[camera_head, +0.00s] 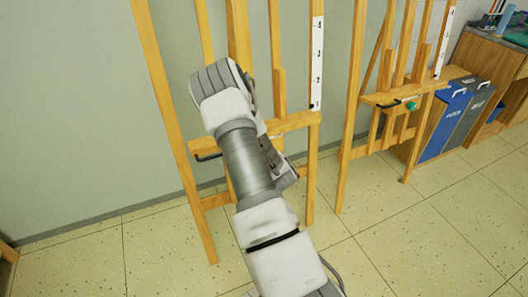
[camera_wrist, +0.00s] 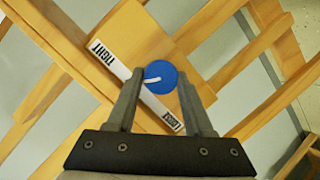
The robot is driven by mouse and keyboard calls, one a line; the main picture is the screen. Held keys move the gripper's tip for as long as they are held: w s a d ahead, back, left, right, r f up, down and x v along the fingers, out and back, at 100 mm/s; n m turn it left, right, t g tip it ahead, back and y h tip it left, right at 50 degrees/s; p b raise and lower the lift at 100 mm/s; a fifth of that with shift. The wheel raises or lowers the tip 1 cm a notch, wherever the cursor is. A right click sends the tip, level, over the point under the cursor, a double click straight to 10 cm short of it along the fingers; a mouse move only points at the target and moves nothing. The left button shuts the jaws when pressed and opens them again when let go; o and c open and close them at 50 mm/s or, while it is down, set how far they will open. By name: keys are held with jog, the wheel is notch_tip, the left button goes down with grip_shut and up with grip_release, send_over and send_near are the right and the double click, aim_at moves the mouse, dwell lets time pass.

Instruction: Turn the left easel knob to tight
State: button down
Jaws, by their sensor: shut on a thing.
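The left easel (camera_head: 164,95) stands by the wall, partly behind my arm in the head view. Its blue knob (camera_wrist: 161,74) shows in the wrist view on a wooden block (camera_wrist: 128,45). A white line on the knob points left and slightly down. A white strip beside it reads TIGHT (camera_wrist: 102,52) at the upper left and seemingly LOOSE (camera_wrist: 172,121) at the lower right. The line points between the two words, nearer TIGHT. My gripper (camera_wrist: 160,78) is shut on the knob, one finger on each side. My arm hides the gripper and knob in the head view.
A second easel (camera_head: 350,105) with a green knob (camera_head: 411,105) stands to the right. Blue and grey bins (camera_head: 446,122) and a wooden cabinet (camera_head: 490,72) stand beyond it. The tiled floor (camera_head: 400,245) in front is clear.

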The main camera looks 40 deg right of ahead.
jog(key=m+y, duration=0.1)
jog(key=m, duration=0.3)
jog(key=shift+d+y, duration=0.15)
jog(key=shift+y, duration=0.25)
dwell(0.4)
jog(key=shift+c, duration=1.5)
grip_release()
jog(key=p+v, duration=0.3)
jog(key=v, duration=1.4)
jog(key=shift+s, duration=0.25)
jog(key=shift+r, duration=0.1)
